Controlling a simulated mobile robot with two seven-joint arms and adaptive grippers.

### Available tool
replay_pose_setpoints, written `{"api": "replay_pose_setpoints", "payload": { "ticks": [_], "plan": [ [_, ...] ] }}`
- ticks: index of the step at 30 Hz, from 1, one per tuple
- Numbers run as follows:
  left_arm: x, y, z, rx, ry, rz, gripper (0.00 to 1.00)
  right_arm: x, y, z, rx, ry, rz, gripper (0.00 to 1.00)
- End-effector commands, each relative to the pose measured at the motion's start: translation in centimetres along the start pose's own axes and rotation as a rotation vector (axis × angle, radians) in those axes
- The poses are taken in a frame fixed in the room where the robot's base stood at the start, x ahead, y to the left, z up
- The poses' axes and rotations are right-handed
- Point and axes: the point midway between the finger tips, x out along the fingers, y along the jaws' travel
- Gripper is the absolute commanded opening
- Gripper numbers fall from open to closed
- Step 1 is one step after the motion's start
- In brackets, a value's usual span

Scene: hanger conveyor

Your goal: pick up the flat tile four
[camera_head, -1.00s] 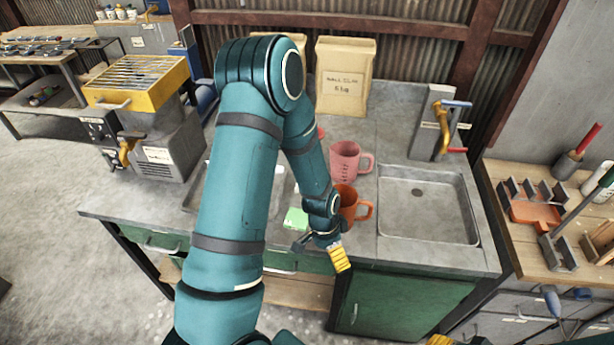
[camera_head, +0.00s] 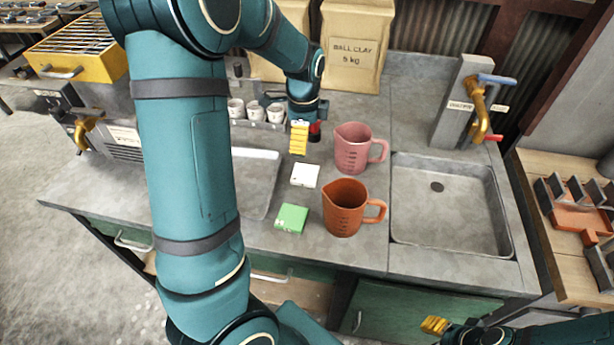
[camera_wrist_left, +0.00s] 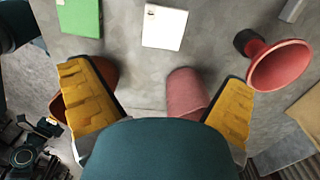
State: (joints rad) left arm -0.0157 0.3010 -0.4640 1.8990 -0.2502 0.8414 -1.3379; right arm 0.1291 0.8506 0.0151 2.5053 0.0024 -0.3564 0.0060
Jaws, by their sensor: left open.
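A white flat tile (camera_head: 305,175) and a green flat tile (camera_head: 291,218) lie apart on the grey counter. I cannot read which one is four. In the left wrist view the white tile (camera_wrist_left: 163,27) is at top centre and the green tile (camera_wrist_left: 80,17) at top left. My left gripper (camera_head: 299,137) has yellow fingers and is behind the white tile in the head view. In the left wrist view the left gripper (camera_wrist_left: 156,75) is open with its fingers wide apart and nothing held. My right gripper (camera_head: 435,325) is partly visible at the lower right; its opening is unclear.
An orange jug (camera_head: 344,210) stands right of the tiles, with a pink jug (camera_head: 352,150) behind it. A red funnel-shaped thing (camera_wrist_left: 280,65) stands near the left gripper. Small white cups (camera_head: 254,111), a clay bag (camera_head: 356,45) and a sink (camera_head: 445,205) are around.

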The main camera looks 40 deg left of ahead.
Motion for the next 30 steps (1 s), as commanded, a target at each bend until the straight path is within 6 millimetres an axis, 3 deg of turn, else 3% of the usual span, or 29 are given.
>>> {"api": "replay_pose_setpoints", "payload": {
  "ticks": [15, 23, 30],
  "plan": [
    [7.9, 0.0, 0.0, 0.000, -0.001, 0.003, 1.00, 1.7, 0.6, 0.7, -0.006, -0.015, -0.002, 0.47],
    [9.3, -0.1, -0.1, -0.001, 0.000, 0.001, 1.00, 1.9, 0.6, 0.8, -0.007, -0.017, -0.002, 0.47],
    [12.4, -0.5, -0.1, -0.001, -0.002, 0.003, 1.00, 2.8, 1.0, 0.8, -0.008, -0.014, -0.002, 0.47]
  ]
}}
